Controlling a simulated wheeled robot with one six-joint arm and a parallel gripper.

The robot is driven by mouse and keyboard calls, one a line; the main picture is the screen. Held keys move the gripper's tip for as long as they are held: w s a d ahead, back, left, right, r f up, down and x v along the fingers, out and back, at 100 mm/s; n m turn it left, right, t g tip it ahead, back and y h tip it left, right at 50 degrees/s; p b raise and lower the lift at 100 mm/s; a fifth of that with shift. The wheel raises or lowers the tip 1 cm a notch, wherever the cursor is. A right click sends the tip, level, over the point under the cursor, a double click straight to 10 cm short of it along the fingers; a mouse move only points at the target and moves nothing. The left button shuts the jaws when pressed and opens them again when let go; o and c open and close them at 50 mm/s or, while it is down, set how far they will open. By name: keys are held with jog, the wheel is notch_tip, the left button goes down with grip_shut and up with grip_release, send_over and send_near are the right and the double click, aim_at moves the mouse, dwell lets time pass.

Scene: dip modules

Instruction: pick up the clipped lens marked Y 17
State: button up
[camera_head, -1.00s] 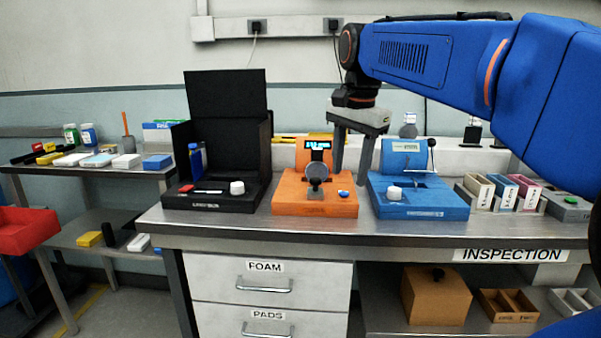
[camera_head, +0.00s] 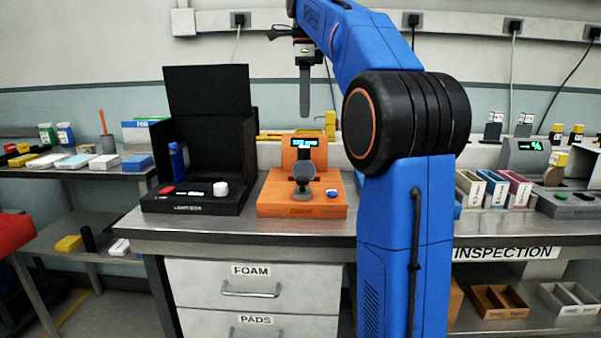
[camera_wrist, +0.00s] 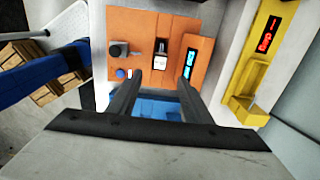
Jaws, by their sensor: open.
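No Y 17 mark is legible. On the orange fixture (camera_head: 275,208), a dark piece with a white label stands near the lit display in the wrist view (camera_wrist: 161,57); I cannot tell whether it is the clipped lens. A grey round disc (camera_head: 302,173) stands at the fixture's front. My gripper (camera_head: 304,112) hangs above and behind the fixture, one finger mostly covering the other. In the wrist view my open gripper (camera_wrist: 158,80) has its fingers spread below the labelled piece, with nothing held between them. A blue fixture (camera_wrist: 157,108) shows between the fingers.
A black box (camera_head: 208,140) stands left of the orange fixture. My arm hides most of the blue fixture to its right. A yellow device (camera_wrist: 247,85) lies to the right in the wrist view. Small clips (camera_head: 492,125) and pastel bins (camera_head: 492,190) stand further right.

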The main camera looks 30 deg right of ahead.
aim_at(304, 160)
notch_tip(304, 160, down, 16)
jog(key=shift+a+f, duration=0.1)
dwell(0.6)
jog(key=c, duration=1.1)
